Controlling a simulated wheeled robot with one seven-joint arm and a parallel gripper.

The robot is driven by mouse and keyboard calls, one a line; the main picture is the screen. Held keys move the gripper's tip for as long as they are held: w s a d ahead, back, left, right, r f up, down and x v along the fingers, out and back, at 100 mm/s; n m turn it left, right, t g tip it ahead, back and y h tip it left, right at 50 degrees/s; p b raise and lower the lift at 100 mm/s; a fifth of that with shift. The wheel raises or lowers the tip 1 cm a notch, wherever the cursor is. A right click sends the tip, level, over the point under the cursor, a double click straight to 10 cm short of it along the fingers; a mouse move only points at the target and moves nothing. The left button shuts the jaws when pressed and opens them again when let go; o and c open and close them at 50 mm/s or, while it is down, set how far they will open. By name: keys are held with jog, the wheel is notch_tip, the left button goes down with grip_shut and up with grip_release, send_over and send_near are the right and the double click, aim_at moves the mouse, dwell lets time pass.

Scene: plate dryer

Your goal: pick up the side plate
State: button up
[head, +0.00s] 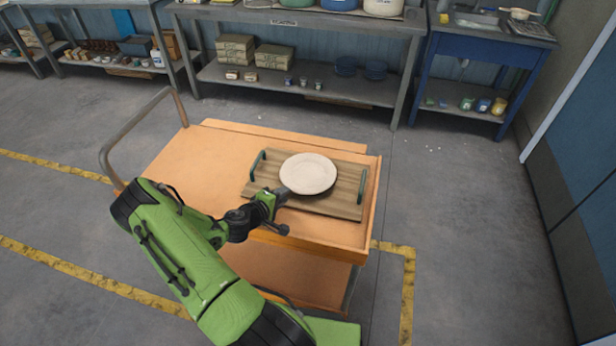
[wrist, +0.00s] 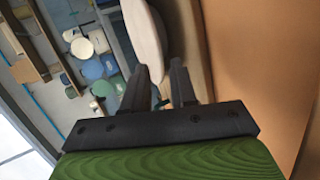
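The side plate (head: 308,173) is round and cream-white and lies on a wooden tray (head: 345,205) with two dark green handles. My gripper (head: 284,192) is at the plate's lower-left rim in the head view. In the wrist view the plate (wrist: 145,35) shows nearly edge-on, and its near rim reaches in between the two dark fingertips of my gripper (wrist: 158,72). The fingers stand apart. I cannot tell whether either finger touches the rim.
The tray is on an orange-topped cart (head: 190,165) with a grey push handle (head: 125,135) at left. The cart top left of the tray is bare.

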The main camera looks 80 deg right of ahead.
aim_at(294, 188)
jog(key=x, duration=0.7)
jog(key=shift+s+f, duration=0.1)
jog(key=shift+s, duration=0.1)
grip_shut()
